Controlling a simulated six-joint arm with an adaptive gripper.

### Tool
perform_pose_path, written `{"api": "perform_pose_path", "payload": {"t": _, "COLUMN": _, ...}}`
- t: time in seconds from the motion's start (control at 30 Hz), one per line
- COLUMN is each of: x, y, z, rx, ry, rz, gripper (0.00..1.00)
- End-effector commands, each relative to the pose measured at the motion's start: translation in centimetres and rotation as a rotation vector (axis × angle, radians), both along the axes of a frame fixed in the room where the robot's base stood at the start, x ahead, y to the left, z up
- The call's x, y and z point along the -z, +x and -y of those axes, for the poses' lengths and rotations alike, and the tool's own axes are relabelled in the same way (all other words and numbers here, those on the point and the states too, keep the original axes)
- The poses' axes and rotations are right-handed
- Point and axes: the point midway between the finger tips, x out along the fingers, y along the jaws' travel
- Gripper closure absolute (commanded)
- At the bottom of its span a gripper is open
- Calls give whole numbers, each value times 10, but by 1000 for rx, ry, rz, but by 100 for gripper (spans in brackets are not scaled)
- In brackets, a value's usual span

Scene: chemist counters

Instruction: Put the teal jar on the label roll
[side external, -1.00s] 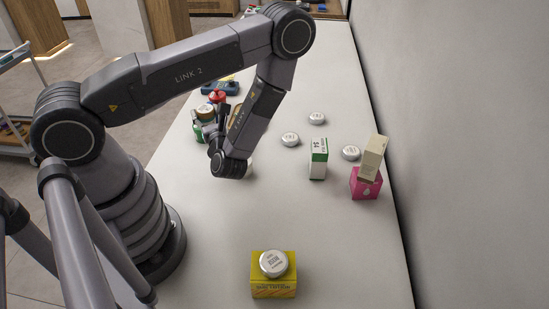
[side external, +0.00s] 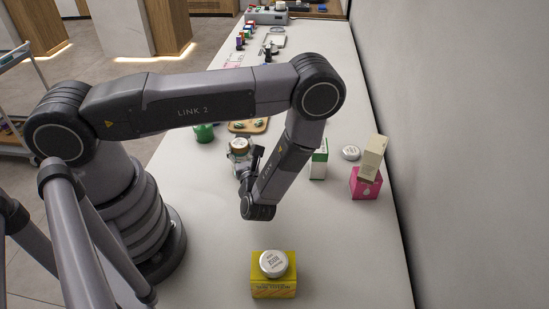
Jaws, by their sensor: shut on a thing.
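My wrist covers the area to the right.
A green container (side external: 204,132) and a wooden tray (side external: 236,127) with small green items stand behind. A green-white box (side external: 319,160), a silver tin (side external: 351,152) and a beige box (side external: 374,157) on a pink box (side external: 365,184) are right.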

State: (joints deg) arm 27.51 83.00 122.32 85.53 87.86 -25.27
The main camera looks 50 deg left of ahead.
Motion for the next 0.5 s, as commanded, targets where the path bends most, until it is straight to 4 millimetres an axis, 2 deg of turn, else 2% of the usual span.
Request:
{"api": "perform_pose_path", "payload": {"t": 0.3, "x": 2, "y": 0, "z": 0, "rx": 0, "ry": 0, "rz": 0, "gripper": 92}}
{"api": "perform_pose_path", "payload": {"t": 0.33, "x": 3, "y": 0, "z": 0, "rx": 0, "ry": 0, "rz": 0, "gripper": 52}}
{"api": "perform_pose_path", "payload": {"t": 0.5, "x": 2, "y": 0, "z": 0, "rx": 0, "ry": 0, "rz": 1, "gripper": 29}}
